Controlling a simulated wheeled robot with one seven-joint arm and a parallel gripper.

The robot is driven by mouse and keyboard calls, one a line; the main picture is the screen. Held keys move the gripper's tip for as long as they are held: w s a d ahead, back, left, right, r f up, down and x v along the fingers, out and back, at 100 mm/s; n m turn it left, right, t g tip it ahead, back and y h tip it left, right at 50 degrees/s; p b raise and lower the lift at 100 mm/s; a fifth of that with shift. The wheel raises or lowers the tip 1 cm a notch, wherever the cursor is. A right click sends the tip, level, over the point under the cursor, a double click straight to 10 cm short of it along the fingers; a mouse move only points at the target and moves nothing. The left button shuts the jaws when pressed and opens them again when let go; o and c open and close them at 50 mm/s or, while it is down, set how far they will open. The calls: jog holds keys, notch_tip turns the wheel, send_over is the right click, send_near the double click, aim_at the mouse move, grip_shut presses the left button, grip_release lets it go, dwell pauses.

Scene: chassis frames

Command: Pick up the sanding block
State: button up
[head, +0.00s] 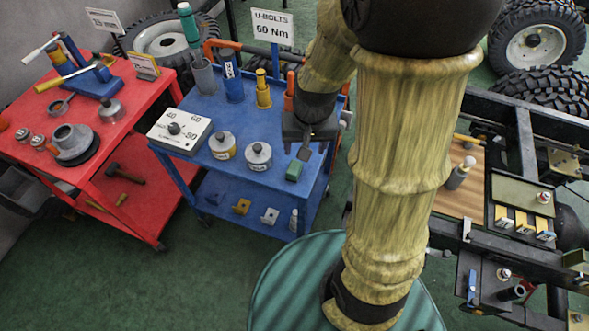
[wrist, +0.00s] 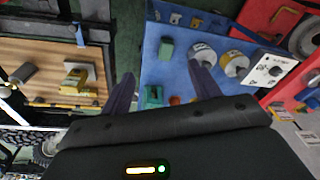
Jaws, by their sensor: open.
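A small green block (head: 294,170), which looks like the sanding block, lies on the top of the blue cart (head: 200,165) near its front right corner. It also shows in the wrist view (wrist: 166,48), just past the fingertips and roughly between their lines. My gripper (head: 305,150) is over the right part of the cart top, close behind the block in the head view. In the wrist view my gripper (wrist: 162,73) has its two fingers wide apart with nothing held. Its height above the cart is hard to tell.
Two lidded cans (head: 258,157) stand left of the block, with a dial box (head: 180,130) beyond. Upright cups and tools line the cart's back, including a yellow one (head: 263,90). A red cart (head: 90,130) is at left; a chassis frame with a wooden board (head: 458,190) is at right.

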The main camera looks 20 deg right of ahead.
jog(key=w+f+m+g+p, duration=0.1)
jog(key=w+f+m, duration=0.3)
jog(key=w+f, duration=0.3)
jog(key=shift+w+m+g, duration=0.3)
jog(key=shift+w+m, duration=0.1)
jog(key=shift+w, duration=0.75)
jog(key=shift+s, duration=0.15)
jog(key=p, duration=0.1)
send_near(294, 167)
jog(key=f, duration=0.3)
jog(key=s+f, duration=0.1)
jog(key=f, duration=0.1)
jog(key=shift+a+f, duration=0.2)
jog(key=shift+a, duration=0.05)
jog(key=shift+w+f, duration=0.1)
jog(key=shift+w+d+f+p, duration=0.15)
jog(key=shift+f+p, duration=0.1)
jog(key=shift+f, duration=0.6)
jog(key=shift+w+a+f+p, duration=0.1)
jog(key=shift+f+p, duration=0.2)
jog(key=shift+f, duration=0.5)
jog(key=shift+w+d+f+p, duration=0.15)
jog(key=shift+f+p, duration=0.1)
jog(key=shift+f, duration=0.6)
jog(key=shift+a, duration=0.1)
